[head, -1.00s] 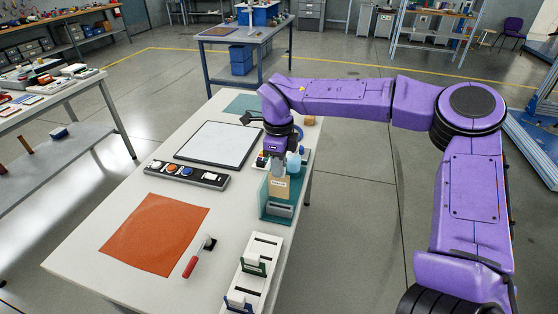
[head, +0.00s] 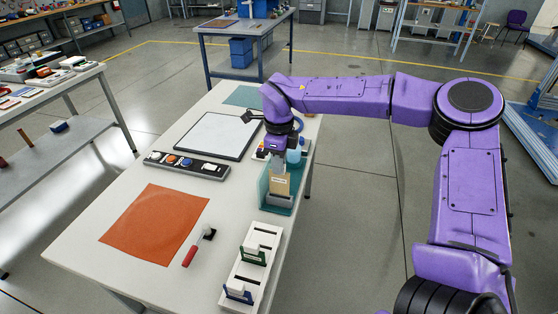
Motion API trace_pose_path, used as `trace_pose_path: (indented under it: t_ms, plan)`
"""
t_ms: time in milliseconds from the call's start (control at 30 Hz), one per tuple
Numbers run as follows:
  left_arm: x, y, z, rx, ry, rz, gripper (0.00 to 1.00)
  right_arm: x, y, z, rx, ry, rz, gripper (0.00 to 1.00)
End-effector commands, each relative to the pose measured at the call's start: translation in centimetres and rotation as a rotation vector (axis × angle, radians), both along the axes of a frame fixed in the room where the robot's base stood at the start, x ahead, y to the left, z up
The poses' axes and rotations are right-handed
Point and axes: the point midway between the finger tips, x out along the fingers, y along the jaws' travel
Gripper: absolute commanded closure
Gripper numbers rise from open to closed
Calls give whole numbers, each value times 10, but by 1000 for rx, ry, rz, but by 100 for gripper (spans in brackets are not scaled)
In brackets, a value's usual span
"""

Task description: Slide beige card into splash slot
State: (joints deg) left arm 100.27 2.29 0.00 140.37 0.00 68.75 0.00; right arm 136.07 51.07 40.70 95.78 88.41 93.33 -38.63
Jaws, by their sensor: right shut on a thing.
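My right gripper (head: 281,167) points down and is shut on the beige card (head: 281,186), which hangs upright with a small dark label on it. The card is at a teal holder (head: 264,191) with a grey block (head: 277,203) at its base, on the right edge of the white table. The card's lower edge meets or overlaps the top of the grey block. I cannot tell whether it is inside a slot there. My left gripper is not in view.
A white slotted rack (head: 245,271) with a green and a blue holder stands nearer on the table (head: 90,257). A red-handled tool (head: 190,256), an orange mat (head: 153,226), a button panel (head: 187,166) and a framed white board (head: 214,135) lie to the left.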

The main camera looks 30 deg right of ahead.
Motion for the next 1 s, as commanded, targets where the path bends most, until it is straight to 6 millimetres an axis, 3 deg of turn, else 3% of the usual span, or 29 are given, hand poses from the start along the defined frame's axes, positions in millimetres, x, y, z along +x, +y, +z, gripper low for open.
trace_pose_path:
  t_ms: [1000]
  plan:
    - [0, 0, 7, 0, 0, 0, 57, -1, 0, 0, 0, 0, -1, 100]
